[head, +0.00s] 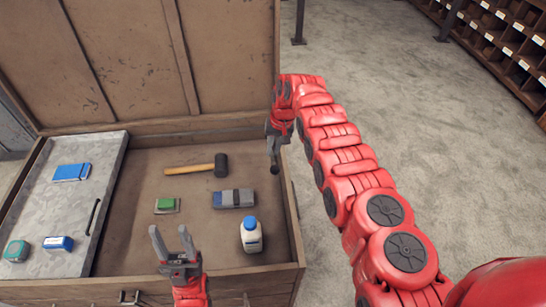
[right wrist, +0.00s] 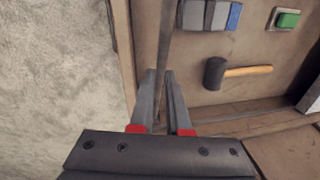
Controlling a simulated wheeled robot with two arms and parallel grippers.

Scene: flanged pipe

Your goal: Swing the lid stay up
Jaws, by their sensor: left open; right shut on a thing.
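The lid stay is a thin dark bar (right wrist: 166,38) that runs from the top of the right wrist view down between my right fingers (right wrist: 160,95). My right gripper is shut on the stay; the grip itself is partly hidden in the head view. The lid (head: 130,60) stands open and upright at the back of the chest (head: 292,215). My left gripper (head: 173,240) is open and empty over the chest's front part.
In the chest lie a mallet (head: 195,168), a green-topped block (head: 166,205), a grey-blue block (head: 233,199) and a white bottle (head: 251,238). A grey tray (head: 45,215) at left holds blue and green items. Open floor (head: 400,110) lies to the right, with shelves (head: 500,40) beyond.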

